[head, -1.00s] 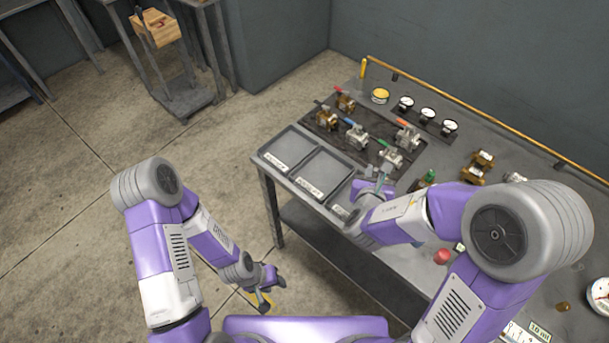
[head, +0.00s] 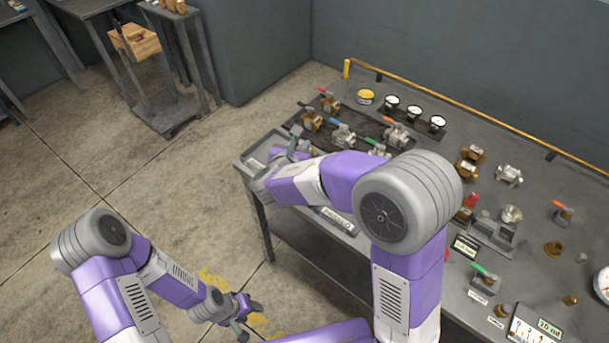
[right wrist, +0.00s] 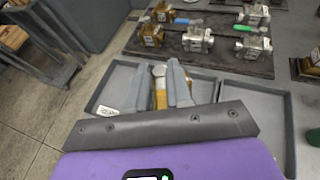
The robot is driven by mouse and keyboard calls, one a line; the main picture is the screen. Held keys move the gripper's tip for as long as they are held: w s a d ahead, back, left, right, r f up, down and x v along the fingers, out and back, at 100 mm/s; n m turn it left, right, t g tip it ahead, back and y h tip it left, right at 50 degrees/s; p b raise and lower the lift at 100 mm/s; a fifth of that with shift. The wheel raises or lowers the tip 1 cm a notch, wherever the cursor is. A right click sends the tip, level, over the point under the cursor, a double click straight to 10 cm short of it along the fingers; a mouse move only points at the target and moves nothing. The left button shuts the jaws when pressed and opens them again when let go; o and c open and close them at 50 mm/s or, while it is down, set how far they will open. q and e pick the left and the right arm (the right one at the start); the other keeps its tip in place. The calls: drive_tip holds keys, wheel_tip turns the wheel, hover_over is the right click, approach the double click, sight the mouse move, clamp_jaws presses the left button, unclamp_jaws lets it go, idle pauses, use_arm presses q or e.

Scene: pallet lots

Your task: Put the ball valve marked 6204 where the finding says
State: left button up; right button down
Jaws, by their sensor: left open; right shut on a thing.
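My right gripper (right wrist: 161,84) is shut on a ball valve (right wrist: 160,97), of which a pale metal part and a yellow-orange part show between the fingers. The fingers hide most of it, and its marking cannot be read. In the right wrist view it hangs over the left grey tray (right wrist: 122,76). In the head view my right gripper (head: 291,147) is at the table's left end. Other valves stand on the black mat (right wrist: 215,60): a blue-handled one (right wrist: 197,40), a green-handled one (right wrist: 253,46) and brass ones (head: 311,121). My left gripper (head: 244,316) is open and empty, off the table.
Another grey tray (right wrist: 256,103) lies to the right. Gauges (head: 414,112) and a yellow tin (head: 365,97) stand behind the mat. A yellow rail (head: 470,108) runs along the back edge. Fittings and small labelled cards (head: 466,246) occupy the right side.

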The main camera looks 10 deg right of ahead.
wheel_tip(320, 180, down, 8)
drive_tip(key=shift+w+r+b, duration=0.1)
drive_tip(key=shift+b, duration=1)
drive_tip(key=shift+f, duration=0.2)
drive_tip(key=c, duration=1)
unclamp_jaws()
